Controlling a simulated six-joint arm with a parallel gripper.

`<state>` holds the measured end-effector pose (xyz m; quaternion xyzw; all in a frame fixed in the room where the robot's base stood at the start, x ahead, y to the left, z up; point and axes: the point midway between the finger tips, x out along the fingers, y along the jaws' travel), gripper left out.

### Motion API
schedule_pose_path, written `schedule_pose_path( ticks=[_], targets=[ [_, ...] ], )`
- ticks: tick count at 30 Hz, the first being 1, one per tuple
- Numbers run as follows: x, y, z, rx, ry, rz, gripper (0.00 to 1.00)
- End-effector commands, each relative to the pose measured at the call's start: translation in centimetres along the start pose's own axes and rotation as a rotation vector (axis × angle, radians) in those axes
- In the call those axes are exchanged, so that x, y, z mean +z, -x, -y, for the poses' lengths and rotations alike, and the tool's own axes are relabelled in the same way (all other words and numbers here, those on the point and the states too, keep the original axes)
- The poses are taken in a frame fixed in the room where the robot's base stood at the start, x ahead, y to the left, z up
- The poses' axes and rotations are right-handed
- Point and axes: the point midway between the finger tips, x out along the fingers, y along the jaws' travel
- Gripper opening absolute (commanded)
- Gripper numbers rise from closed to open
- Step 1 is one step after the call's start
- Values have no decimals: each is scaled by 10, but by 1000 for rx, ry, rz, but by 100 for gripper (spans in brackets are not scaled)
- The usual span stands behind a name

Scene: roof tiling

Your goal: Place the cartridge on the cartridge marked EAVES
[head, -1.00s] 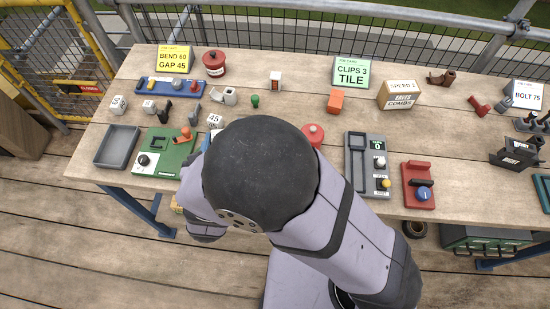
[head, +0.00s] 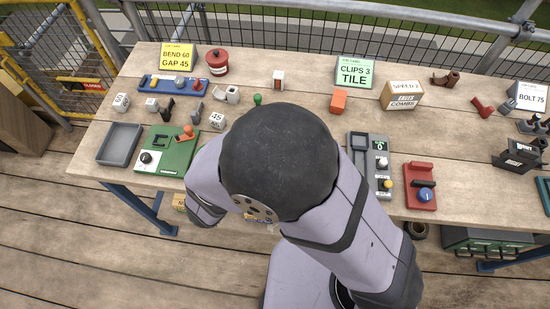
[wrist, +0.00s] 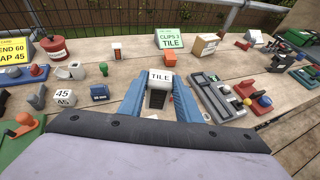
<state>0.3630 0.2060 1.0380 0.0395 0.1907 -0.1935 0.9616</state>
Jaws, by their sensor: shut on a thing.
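In the wrist view my gripper (wrist: 159,98) has its two blue fingers on either side of a cartridge with a white face marked TILE (wrist: 159,77). It is shut on this cartridge; the lower part is dark and partly hidden. In the head view my arm hides the gripper and the cartridge. I cannot read EAVES for certain on any cartridge. A brown box (head: 401,95) in the head view bears a small blurred middle word beside SPEED 2 and COMBS. A dark blue block with a small label (wrist: 99,92) stands left of my gripper in the wrist view.
An orange block (head: 338,102) and a green card marked CLIPS 3 TILE (head: 355,72) stand behind my arm. A grey device with a slot (head: 370,165) and a red device (head: 420,186) lie to the right. A white 45 cube (head: 217,120) stands to the left.

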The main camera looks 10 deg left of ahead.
Motion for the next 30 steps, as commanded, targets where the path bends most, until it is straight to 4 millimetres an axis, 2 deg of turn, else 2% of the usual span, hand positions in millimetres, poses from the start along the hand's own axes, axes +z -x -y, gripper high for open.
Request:
schedule_pose_path(
  ticks=[7,20,30],
  targets=[
    [-29,-12,0,0,5,0,8],
    [-43,-18,0,1,3,0,8],
    [-73,-30,0,1,3,-1,8]
  ],
)
